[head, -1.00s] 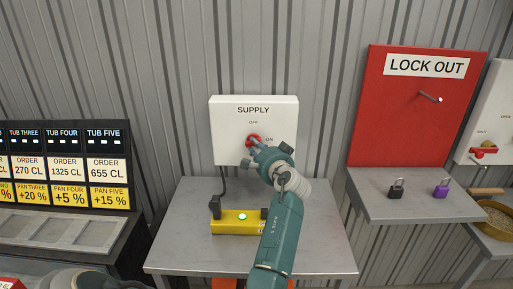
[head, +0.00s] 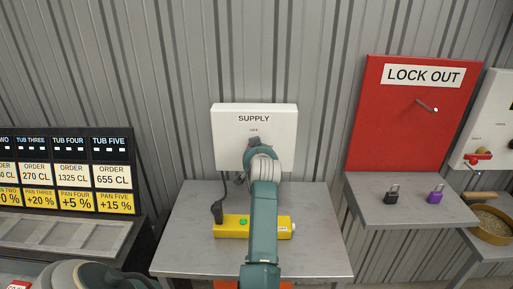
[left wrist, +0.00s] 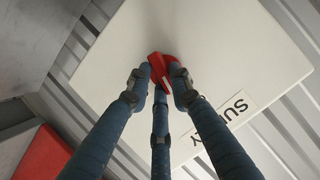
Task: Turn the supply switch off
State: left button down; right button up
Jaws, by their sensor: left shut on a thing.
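The white supply box (head: 225,140) hangs on the corrugated wall in the head view, with its SUPPLY and OFF labels showing. My left gripper (head: 254,143) is in front of the box and hides the switch there. In the left wrist view, the fingers of my left gripper (left wrist: 160,80) are closed around the red switch knob (left wrist: 160,65), against the face of the supply box (left wrist: 215,45). A pale line on the knob slants toward the lower right, on the side of the SUPPLY label. I cannot tell the exact switch position. My right gripper is not in view.
A grey table (head: 185,255) below the box holds a yellow device (head: 232,228) with a green light. The red LOCK OUT board (head: 385,130) is to the right, above a shelf (head: 415,210) with a black padlock (head: 391,194) and a purple padlock (head: 436,194).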

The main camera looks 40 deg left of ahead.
pick_arm(q)
jog(key=shift+s+a+r+n+t+h+p, duration=0.15)
jog(key=shift+n+t+h+p, duration=0.3)
jog(key=shift+n+p, duration=0.55)
jog(key=c, duration=1.6)
grip_release()
jog(key=shift+c, duration=0.2)
jog(key=shift+o, duration=0.5)
jog(key=shift+h, duration=0.25)
notch_tip(320, 180, up, 10)
jog(key=shift+a+f, duration=0.1)
